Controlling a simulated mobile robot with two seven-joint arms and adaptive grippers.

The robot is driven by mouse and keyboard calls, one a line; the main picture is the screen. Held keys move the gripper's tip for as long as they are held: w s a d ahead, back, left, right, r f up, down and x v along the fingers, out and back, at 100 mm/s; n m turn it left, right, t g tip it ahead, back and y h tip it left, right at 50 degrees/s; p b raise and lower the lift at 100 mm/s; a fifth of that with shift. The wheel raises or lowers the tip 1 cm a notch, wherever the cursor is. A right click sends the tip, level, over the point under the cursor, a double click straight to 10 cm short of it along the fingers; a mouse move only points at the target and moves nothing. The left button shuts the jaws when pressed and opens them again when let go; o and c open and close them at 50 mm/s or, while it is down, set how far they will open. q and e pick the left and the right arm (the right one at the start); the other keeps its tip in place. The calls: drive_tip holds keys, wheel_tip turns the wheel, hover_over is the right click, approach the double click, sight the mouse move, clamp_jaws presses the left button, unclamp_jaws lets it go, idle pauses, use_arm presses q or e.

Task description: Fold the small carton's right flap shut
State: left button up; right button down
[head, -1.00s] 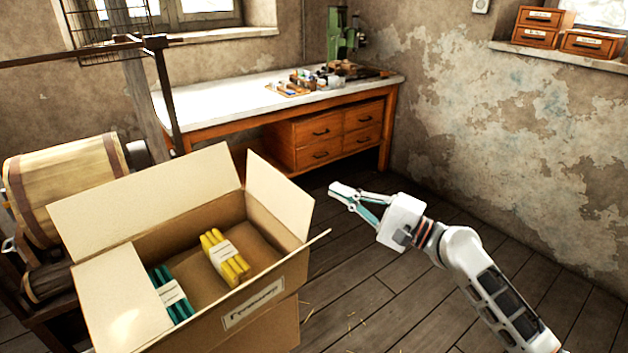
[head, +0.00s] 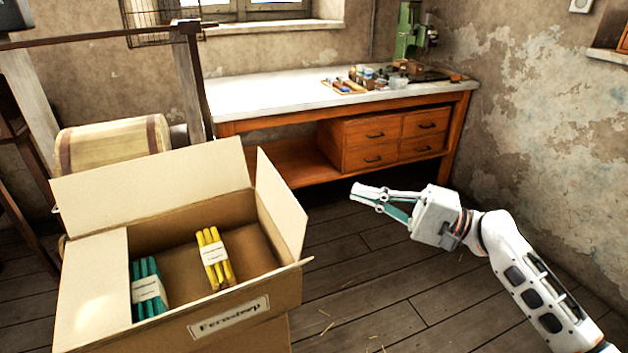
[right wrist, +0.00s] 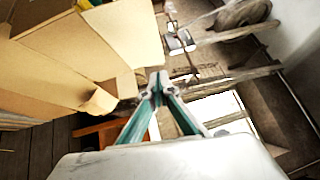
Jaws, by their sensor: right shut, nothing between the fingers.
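The open cardboard carton (head: 245,322) stands at the lower left of the head view. Its right flap (head: 281,205) stands up along the right side. The back flap (head: 150,190) is also raised, and the left flap (head: 95,275) shows as a broad panel at the left. Inside lie a yellow bundle (head: 213,258) and a green bundle (head: 148,290). My right gripper (head: 356,190) is shut and empty, in the air to the right of the right flap and apart from it. In the right wrist view, the shut fingertips (right wrist: 158,78) show near cardboard panels (right wrist: 75,55). My left gripper is not in view.
A workbench (head: 290,95) with wooden drawers stands behind, with small items and a green machine (head: 408,32) on top. A wooden barrel-like roll (head: 110,148) is behind the carton at left. Plank floor (head: 400,290) lies open right of the carton.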

drive_tip(key=p, duration=0.2)
approach(278, 176)
drive_tip(key=w+a, duration=0.4)
drive_tip(key=a, duration=0.1)
drive_tip(key=shift+s+a+r, duration=0.1)
drive_tip(key=shift+s+a, duration=0.1)
drive_tip(key=shift+s, duration=0.25)
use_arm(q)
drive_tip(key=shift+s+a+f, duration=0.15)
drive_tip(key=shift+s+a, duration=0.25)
